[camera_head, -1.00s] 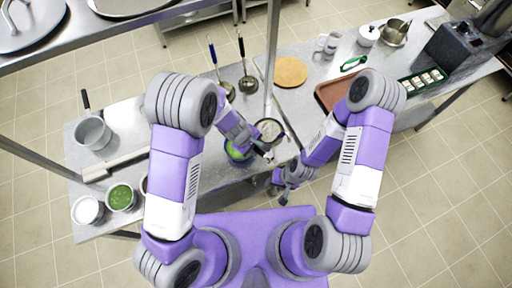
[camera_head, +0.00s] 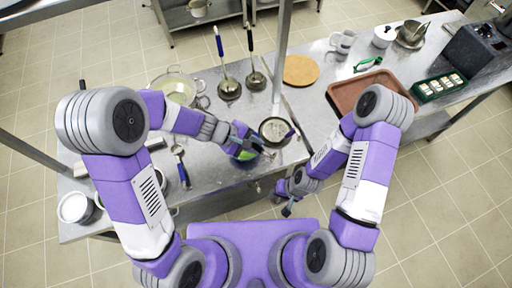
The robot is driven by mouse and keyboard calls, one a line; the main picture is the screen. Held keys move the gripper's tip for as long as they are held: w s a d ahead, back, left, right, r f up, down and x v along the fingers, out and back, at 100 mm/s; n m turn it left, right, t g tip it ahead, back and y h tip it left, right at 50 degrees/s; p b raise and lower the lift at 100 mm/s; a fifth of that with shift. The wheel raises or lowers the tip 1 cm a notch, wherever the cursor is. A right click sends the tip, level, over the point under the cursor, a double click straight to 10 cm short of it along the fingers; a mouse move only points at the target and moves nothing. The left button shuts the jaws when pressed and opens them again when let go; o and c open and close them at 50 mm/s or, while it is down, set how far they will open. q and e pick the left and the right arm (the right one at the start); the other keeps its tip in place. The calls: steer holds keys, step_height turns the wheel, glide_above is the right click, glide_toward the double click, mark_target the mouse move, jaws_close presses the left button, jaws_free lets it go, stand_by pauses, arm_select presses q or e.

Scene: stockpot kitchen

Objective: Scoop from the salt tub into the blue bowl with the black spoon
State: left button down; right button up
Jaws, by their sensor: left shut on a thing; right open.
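A tub with white contents (camera_head: 74,207), which looks like the salt tub, stands at the counter's front left. A blue bowl with a green patch (camera_head: 246,157) sits near the counter's front edge, partly hidden by my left gripper. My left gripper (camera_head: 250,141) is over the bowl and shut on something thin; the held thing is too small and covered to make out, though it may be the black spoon. My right gripper (camera_head: 287,202) is open and empty, low by the counter's front edge, right of the bowl.
A round dark-rimmed dish with pale contents (camera_head: 275,130) stands right of the bowl. A blue-handled ladle (camera_head: 228,88) and a black-handled ladle (camera_head: 256,80) are behind. A spoon (camera_head: 179,152) lies left. A post (camera_head: 281,60), cork board (camera_head: 301,70) and brown tray (camera_head: 355,88) are further right.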

arm_select(q)
steer(key=shift+a+r+h+b, duration=0.1)
steer(key=shift+a+h+b, duration=0.75)
steer(key=shift+b, duration=0.8)
steer(key=s+a+f+t+h+b, duration=0.1)
steer(key=a+h+b, duration=0.6)
steer(key=b, duration=1.7)
steer(key=h, duration=0.5)
steer(key=shift+t+b, duration=0.35)
steer(key=shift+t, duration=0.05)
steer(key=shift+s+a, duration=0.1)
steer(key=shift+s, duration=0.05)
stand_by(0.6)
